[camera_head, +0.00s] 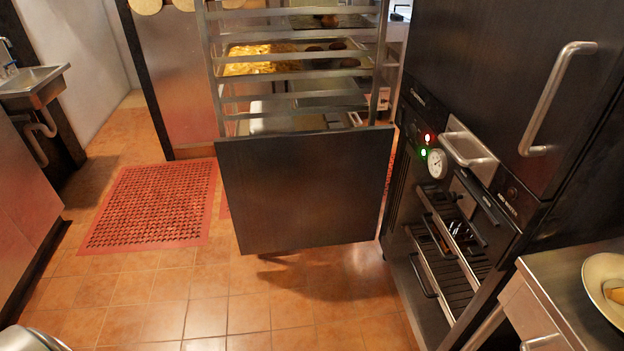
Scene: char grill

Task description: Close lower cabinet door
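The lower cabinet door (305,190) is a flat dark panel. It stands wide open, swung out from the dark grill cabinet (427,205) on the right, with its right edge by the cabinet's far front corner. The cabinet's lower front is uncovered and shows metal racks or drawers (450,235). Above them are a round dial and red and green lights. The upper door (560,60) with a long curved handle is shut. Neither of my grippers is in view.
A tall metal rack (210,70) with food trays stands behind the open door. A red perforated mat (150,207) lies on the tiled floor (205,315). A steel counter (575,290) with a plate (598,275) is at lower right. Floor before the door is clear.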

